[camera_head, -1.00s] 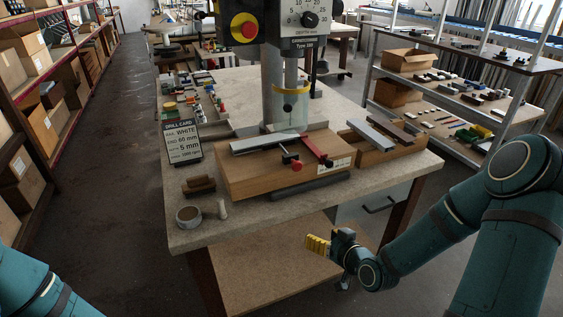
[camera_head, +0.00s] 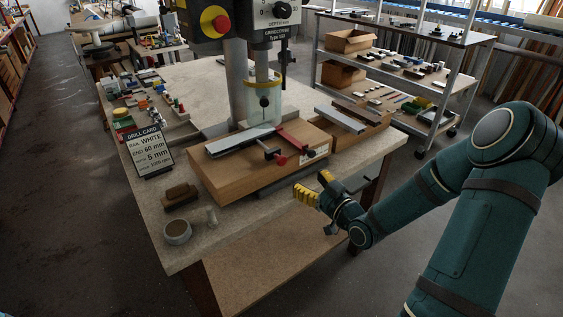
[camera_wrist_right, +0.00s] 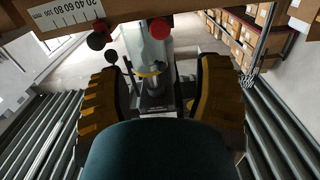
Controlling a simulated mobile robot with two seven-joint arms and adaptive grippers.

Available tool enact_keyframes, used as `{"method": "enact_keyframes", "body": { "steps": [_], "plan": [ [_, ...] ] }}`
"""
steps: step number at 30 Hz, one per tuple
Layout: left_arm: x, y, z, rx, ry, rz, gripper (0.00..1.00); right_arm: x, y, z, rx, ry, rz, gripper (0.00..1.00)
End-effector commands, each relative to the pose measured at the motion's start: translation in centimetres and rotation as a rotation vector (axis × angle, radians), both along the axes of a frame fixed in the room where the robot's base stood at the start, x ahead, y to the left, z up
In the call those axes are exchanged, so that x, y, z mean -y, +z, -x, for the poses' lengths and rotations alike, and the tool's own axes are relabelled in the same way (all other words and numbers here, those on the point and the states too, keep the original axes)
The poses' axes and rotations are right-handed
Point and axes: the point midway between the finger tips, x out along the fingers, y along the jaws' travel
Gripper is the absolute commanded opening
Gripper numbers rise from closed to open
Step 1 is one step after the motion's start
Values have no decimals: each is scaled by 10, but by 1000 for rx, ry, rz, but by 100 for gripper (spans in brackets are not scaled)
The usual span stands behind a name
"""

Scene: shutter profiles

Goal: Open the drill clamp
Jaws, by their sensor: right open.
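The drill clamp (camera_head: 294,139) is a red bar on a wooden block, with a red knob (camera_head: 280,160) at its near end and a dark knob beside it. A pale profile (camera_head: 240,141) lies on the block by the clamp. My right gripper (camera_head: 314,187) has yellow fingers and is open and empty, at the table's front edge, nearer than the clamp and apart from it. In the right wrist view the red knob (camera_wrist_right: 159,28) shows at the top, beyond the open right gripper (camera_wrist_right: 160,98). My left gripper is out of view.
The drill press (camera_head: 235,85) with a clear guard stands behind the block. A drill card (camera_head: 150,150), a brown brush-like block (camera_head: 180,196) and a round tin (camera_head: 177,232) are on the left. A wooden tray (camera_head: 345,138) with profiles is on the right.

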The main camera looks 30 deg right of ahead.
Motion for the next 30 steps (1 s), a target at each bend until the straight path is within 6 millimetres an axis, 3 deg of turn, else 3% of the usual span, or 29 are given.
{"method": "enact_keyframes", "body": {
  "steps": [15,21,30],
  "plan": [
    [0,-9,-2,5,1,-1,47,-8,0,-96,1,1,-2,65],
    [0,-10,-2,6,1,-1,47,-10,0,-114,0,0,-2,65],
    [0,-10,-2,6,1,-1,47,-10,0,-117,-1,0,-2,65]
  ]
}}
